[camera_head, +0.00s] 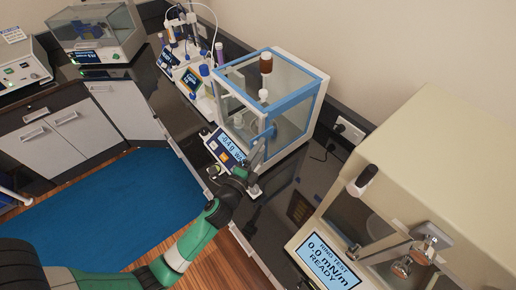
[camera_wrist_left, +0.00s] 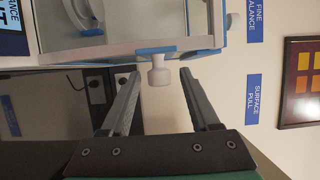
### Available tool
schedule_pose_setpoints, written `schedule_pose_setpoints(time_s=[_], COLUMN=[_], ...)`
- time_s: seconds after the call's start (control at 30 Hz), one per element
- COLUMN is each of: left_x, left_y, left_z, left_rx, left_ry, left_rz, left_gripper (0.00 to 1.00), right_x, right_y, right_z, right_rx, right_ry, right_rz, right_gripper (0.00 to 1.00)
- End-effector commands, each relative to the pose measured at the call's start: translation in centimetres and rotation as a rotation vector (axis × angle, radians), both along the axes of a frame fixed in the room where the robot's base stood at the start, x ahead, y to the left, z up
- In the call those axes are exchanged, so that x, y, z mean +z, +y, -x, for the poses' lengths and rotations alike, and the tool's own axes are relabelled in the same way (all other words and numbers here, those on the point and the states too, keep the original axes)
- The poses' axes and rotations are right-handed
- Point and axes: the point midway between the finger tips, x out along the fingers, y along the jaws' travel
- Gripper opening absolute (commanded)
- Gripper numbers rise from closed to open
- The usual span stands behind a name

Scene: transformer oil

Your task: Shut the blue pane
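The blue pane (camera_head: 290,101) is the blue-edged glass panel on the near right side of the balance's clear case (camera_head: 245,78). I cannot tell for sure how far open it stands. In the left wrist view its blue edge (camera_wrist_left: 185,44) carries a pale knob (camera_wrist_left: 159,72). My left gripper (camera_head: 262,142) is at the case's near side, by a blue fitting (camera_head: 268,130). In the left wrist view the left gripper (camera_wrist_left: 160,75) is open, with the knob between its spread fingertips and a gap visible on each side. My right gripper is not in view.
A brown bottle (camera_head: 266,63) shows at the case's top. The balance's display (camera_head: 231,145) is left of my gripper. A ring-test instrument (camera_head: 420,150) stands at the right. Dark bench top (camera_head: 290,180) between them is mostly clear. A power socket (camera_head: 348,130) is on the wall behind.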

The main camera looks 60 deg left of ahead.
Motion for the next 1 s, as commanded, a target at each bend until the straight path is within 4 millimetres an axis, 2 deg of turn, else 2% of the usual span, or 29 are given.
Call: schedule_pose_setpoints(time_s=[0.37,0.47,0.8,1.0], left_x=[-0.1,-0.2,-0.4,-0.1], left_y=[-0.3,-1.1,-4.6,-5.3], left_z=[0.6,2.1,8.8,10.3], left_rx=[-0.001,-0.001,-0.003,-0.001], left_ry=[0.001,0.003,0.002,0.000], left_rz=[0.000,0.001,0.000,0.000], left_gripper=[0.64,0.64,0.64,0.64], right_x=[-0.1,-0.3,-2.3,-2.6], right_y=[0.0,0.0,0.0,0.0], right_z=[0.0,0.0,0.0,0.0], right_rx=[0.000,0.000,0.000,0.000], right_ry=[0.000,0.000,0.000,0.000], right_rz=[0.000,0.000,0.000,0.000], right_gripper=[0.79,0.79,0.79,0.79])
